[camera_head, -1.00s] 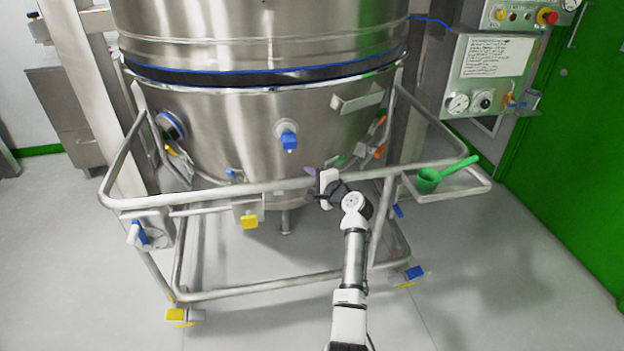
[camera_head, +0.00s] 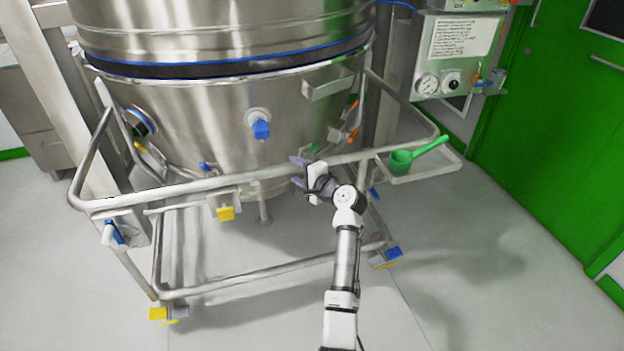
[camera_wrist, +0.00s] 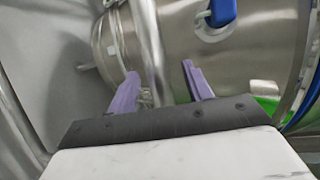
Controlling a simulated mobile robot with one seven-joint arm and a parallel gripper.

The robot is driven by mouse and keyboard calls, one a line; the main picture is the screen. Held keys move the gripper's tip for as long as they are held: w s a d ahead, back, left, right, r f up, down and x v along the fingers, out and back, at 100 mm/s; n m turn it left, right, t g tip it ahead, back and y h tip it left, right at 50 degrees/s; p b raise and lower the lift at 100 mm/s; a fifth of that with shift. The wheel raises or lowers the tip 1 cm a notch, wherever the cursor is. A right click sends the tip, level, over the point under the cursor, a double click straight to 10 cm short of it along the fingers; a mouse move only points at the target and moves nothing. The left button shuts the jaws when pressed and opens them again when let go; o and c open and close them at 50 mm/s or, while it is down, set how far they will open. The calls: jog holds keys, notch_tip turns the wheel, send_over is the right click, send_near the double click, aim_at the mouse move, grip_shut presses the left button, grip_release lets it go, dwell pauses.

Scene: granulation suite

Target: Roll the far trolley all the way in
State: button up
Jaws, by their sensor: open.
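The trolley is a steel tube frame with a long front rail (camera_head: 160,194) around a steel bowl (camera_head: 205,125), in the head view. The bowl sits under a large steel vessel (camera_head: 220,35) with a dark, blue-edged band between them. My gripper (camera_head: 297,172) is open at the right half of the front rail, its purple fingers pointing towards the bowl. In the wrist view, a steel tube (camera_wrist: 150,45) runs between the two spread fingers of my gripper (camera_wrist: 160,70). I cannot tell whether the fingers touch it.
A green scoop (camera_head: 405,158) lies on a small side tray (camera_head: 440,170) at the trolley's right. Casters with yellow (camera_head: 160,313) and blue (camera_head: 391,253) pedals stand on the floor. A control panel (camera_head: 455,60) and green door (camera_head: 550,130) are at right. The floor at front right is clear.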

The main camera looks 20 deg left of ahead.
jog(key=v, duration=0.7)
jog(key=shift+s+d, duration=0.15)
jog(key=shift+d, duration=0.05)
jog(key=shift+r, duration=0.1)
